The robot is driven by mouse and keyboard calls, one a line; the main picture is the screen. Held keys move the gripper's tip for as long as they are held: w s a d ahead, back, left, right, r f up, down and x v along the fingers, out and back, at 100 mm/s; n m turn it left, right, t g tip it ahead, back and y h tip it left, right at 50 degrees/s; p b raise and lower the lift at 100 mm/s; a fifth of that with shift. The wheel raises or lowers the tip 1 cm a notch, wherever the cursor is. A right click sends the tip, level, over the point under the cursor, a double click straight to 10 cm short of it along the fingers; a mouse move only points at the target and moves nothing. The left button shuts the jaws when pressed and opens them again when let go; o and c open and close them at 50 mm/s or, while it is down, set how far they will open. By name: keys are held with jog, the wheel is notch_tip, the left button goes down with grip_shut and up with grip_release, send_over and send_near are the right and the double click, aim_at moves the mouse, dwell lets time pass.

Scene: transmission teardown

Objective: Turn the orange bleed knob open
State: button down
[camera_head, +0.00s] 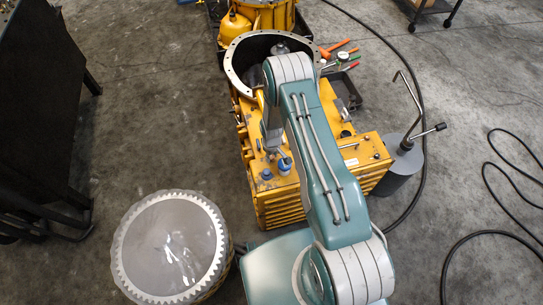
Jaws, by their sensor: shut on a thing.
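The yellow machine (284,207) stands in the middle, with a slatted front and small fittings on its top. My gripper (272,150) is low over the left part of that top, small and partly hidden by my own arm. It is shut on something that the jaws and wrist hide. I cannot make out the orange bleed knob as a separate thing. Two blue caps, one on the left (267,174) and one on the right (284,165), sit on the top just in front of my gripper.
A large toothed ring with a grey disc (172,247) lies at the lower left. A grey canister with a crank (405,165) stands right of the machine. An open round housing (236,55) and several tools (340,60) lie behind. Black hoses (490,190) cross the right floor.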

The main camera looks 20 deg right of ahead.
jog(key=shift+w, duration=0.15)
jog(key=c, duration=0.6)
grip_release()
jog(key=shift+a, duration=0.1)
jog(key=shift+c, duration=0.2)
notch_tip(320, 180, up, 12)
